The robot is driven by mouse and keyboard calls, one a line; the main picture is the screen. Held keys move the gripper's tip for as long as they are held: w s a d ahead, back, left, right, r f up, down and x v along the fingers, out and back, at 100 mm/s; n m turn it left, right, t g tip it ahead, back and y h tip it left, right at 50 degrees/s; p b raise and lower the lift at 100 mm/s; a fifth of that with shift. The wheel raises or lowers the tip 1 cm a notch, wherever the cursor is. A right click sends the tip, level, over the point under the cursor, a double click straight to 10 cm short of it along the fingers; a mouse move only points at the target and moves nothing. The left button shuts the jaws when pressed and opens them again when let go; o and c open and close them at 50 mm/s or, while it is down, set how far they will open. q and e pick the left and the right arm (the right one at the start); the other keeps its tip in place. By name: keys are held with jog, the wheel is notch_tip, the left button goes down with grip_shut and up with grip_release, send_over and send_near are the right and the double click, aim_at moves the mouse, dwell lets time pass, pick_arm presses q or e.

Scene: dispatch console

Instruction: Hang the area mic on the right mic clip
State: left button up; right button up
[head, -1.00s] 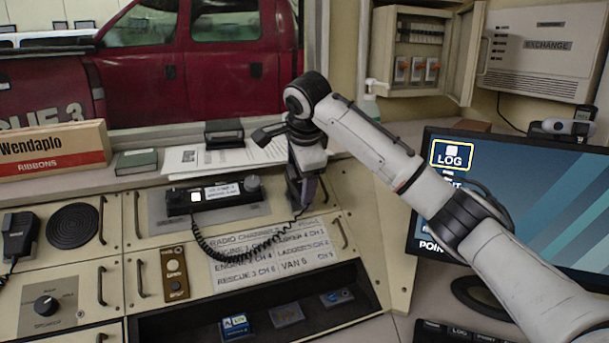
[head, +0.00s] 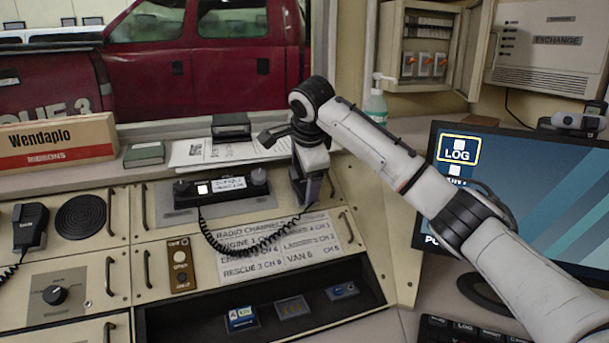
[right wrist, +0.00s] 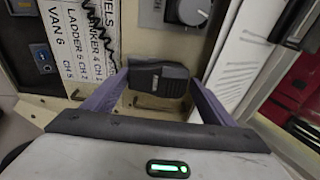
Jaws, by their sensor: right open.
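A black mic (right wrist: 160,77) shows in the right wrist view, close against the cream console panel, between the two purple fingers of my right gripper (right wrist: 158,88). The fingers are apart, one on each side of it. In the head view my right gripper (head: 308,190) is at the panel, right of the radio unit (head: 220,187), and hides the mic there. A black coiled cord (head: 225,245) runs from the radio toward the gripper. The right clip is hidden, so I cannot tell whether the mic sits on it. My left gripper is not in view.
Another black mic (head: 30,227) hangs at the far left beside a round speaker (head: 81,217). Below the radio are a channel label sheet (head: 280,250) and an open dark recess (head: 190,318). A monitor (head: 540,200) stands at the right, behind my forearm.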

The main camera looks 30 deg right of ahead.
jog(key=shift+s+a+f, duration=0.1)
jog(key=shift+s+f, duration=0.1)
jog(key=shift+f, duration=0.25)
jog(key=v, duration=1.1)
jog(key=shift+w+r, duration=0.2)
jog(key=shift+w, duration=0.2)
jog(key=shift+d+f, duration=0.1)
jog(key=shift+d, duration=0.15)
